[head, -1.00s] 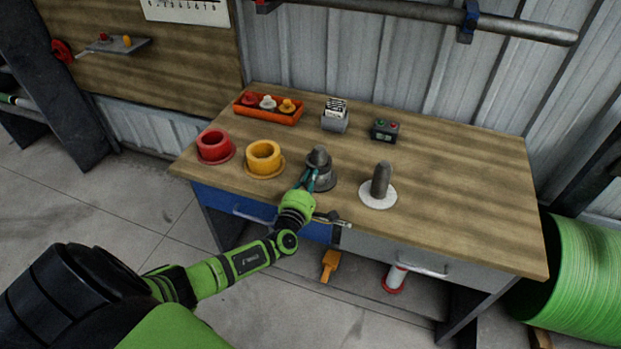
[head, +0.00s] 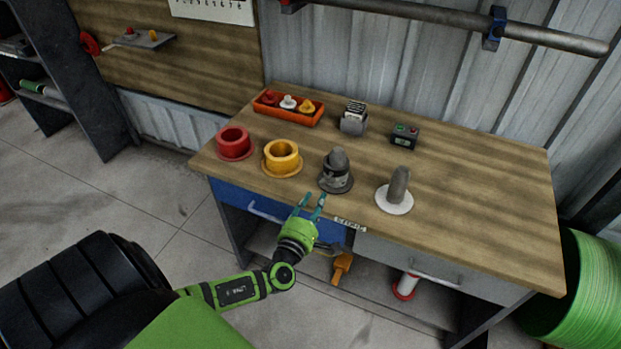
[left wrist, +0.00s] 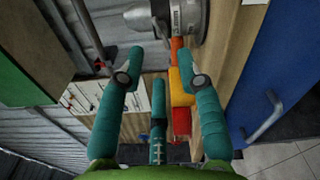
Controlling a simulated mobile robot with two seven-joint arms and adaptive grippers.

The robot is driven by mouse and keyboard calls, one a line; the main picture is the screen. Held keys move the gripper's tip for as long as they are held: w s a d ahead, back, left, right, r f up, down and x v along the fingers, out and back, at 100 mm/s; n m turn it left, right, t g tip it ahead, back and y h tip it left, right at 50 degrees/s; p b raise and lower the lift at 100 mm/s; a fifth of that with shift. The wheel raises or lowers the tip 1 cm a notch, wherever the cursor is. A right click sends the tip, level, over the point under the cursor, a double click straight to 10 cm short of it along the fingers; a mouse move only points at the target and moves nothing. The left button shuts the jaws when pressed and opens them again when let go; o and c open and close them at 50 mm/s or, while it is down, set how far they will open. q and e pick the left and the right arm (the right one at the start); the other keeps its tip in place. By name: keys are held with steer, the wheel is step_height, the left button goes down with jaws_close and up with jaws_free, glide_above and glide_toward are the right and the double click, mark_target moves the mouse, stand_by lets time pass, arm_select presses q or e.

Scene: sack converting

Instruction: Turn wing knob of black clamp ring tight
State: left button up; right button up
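The black clamp ring (head: 336,182) sits low around a grey rounded plug (head: 337,160) on the workbench. In the left wrist view the grey stand (left wrist: 188,16) with a white label shows at the top edge. I cannot make out the wing knob in either view. My left gripper (head: 312,202) is open and empty, just off the bench's front edge, apart from the clamp ring and in front of it. My right gripper is not in view.
A yellow cup (head: 282,157) and a red cup (head: 234,142) stand left of the clamp ring. A grey peg on a white disc (head: 394,203) stands to the right. An orange tray (head: 288,118), a card box (head: 353,124) and a button box (head: 405,136) stand behind. The bench's right side is clear.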

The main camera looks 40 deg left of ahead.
arm_select(q)
steer(key=shift+v, duration=1.55)
steer(key=s+f+n+g, duration=0.4)
steer(key=s+f+n, duration=0.25)
steer(key=f, duration=0.25)
steer(key=s+a+f+n+g, duration=0.1)
steer(key=s+f+n+g, duration=0.3)
steer(key=f+n, duration=0.5)
steer(key=s+f+n+g, duration=0.3)
steer(key=s+f+n, duration=0.4)
steer(key=f, duration=0.3)
steer(key=s+d+f+n+g+h, duration=0.2)
steer(key=s+d+f+n, duration=0.3)
steer(key=s+n, duration=0.5)
steer(key=s+d+f+n+g+h, duration=0.2)
steer(key=s+d+f+n, duration=0.3)
steer(key=s+n, duration=0.6)
steer(key=shift+d+f+g+h, duration=0.2)
steer(key=shift+d+g+h, duration=0.1)
steer(key=shift+d+g, duration=0.4)
steer(key=shift+n, duration=0.25)
